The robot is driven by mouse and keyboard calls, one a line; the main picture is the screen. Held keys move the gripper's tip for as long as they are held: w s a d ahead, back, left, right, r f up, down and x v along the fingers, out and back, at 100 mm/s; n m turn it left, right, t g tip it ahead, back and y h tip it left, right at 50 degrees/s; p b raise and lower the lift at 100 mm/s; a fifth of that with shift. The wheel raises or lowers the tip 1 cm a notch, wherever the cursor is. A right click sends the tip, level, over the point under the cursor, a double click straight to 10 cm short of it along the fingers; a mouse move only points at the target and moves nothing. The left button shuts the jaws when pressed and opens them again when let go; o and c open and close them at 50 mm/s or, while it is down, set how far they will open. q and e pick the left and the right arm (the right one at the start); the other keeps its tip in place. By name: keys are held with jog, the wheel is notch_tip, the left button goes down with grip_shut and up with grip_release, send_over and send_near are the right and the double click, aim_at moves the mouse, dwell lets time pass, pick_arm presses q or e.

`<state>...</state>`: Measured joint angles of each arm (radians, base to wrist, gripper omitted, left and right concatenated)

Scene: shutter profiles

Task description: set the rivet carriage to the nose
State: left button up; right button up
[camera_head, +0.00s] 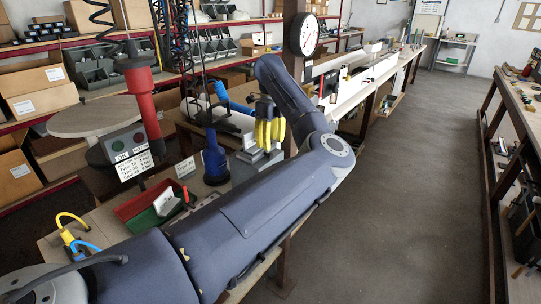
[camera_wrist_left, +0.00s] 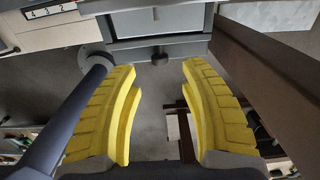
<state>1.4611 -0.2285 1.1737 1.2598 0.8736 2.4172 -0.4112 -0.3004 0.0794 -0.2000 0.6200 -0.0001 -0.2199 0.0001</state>
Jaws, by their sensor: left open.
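My left gripper (camera_head: 268,130) points down over the bench beyond my left forearm, its yellow fingers beside a grey block (camera_head: 252,157). In the left wrist view my left gripper (camera_wrist_left: 158,95) is open, with its two curved yellow fingers wide apart and nothing between them. A grey metal housing (camera_wrist_left: 158,22) lies past the fingertips, with a small dark round knob (camera_wrist_left: 159,56) below its edge. I cannot tell which part is the rivet carriage or which is the nose. My forearm hides part of the bench. My right gripper is not in view.
A brown beam (camera_wrist_left: 265,75) runs close to the right finger. A clock (camera_head: 304,35) hangs behind. The floor aisle (camera_head: 400,190) is clear.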

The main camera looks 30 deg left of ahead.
aim_at(270, 154)
pick_arm(q)
jog(key=shift+f, duration=2.75)
grip_shut()
